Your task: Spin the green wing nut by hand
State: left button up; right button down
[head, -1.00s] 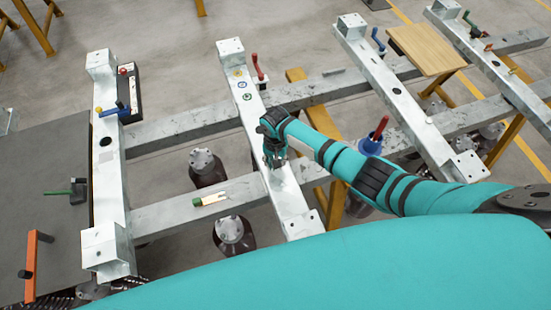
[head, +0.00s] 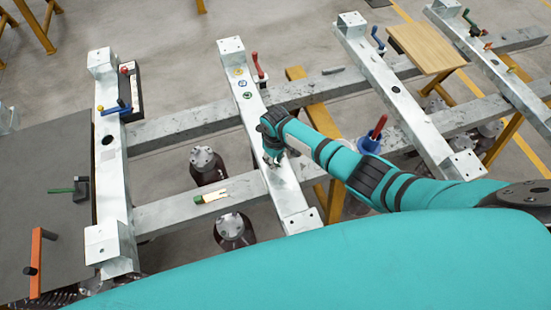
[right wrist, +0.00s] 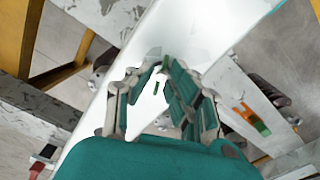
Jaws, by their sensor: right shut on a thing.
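My right gripper (head: 273,160) is over the front part of the second pale metal cross beam (head: 290,198), pointing down at it. In the right wrist view its fingers (right wrist: 164,75) close in around a small green piece, which appears to be the green wing nut (right wrist: 165,62), at the fingertips just over the beam. The gripper is shut on it. Most of the wing nut is hidden by the fingers, and in the head view the gripper covers it. My left gripper is not in view.
A green-ended tool (head: 211,196) lies on the lower long beam. A blue holder with a red handle (head: 371,138) is right of the gripper.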

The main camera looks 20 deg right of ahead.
jog(key=n, duration=0.6)
jog(key=n+b, duration=0.1)
jog(key=n, duration=0.5)
jog(key=shift+n, duration=0.4)
jog(key=n+b, duration=0.1)
jog(key=n, duration=0.5)
jog(key=shift+f+b, duration=0.1)
jog(key=shift+b, duration=0.25)
jog(key=n+b, duration=0.2)
jog(key=n, duration=0.4)
jog(key=shift+n, duration=0.3)
jog(key=n+b, duration=0.2)
jog(key=n, duration=0.3)
jog(key=shift+n+b, duration=0.3)
jog(key=n+b, duration=0.2)
jog(key=n, duration=0.2)
jog(key=shift+f+n, duration=0.1)
jog(key=shift+n, duration=0.2)
jog(key=n+b, duration=0.5)
jog(key=b, duration=0.6)
jog(key=shift+b, duration=0.4)
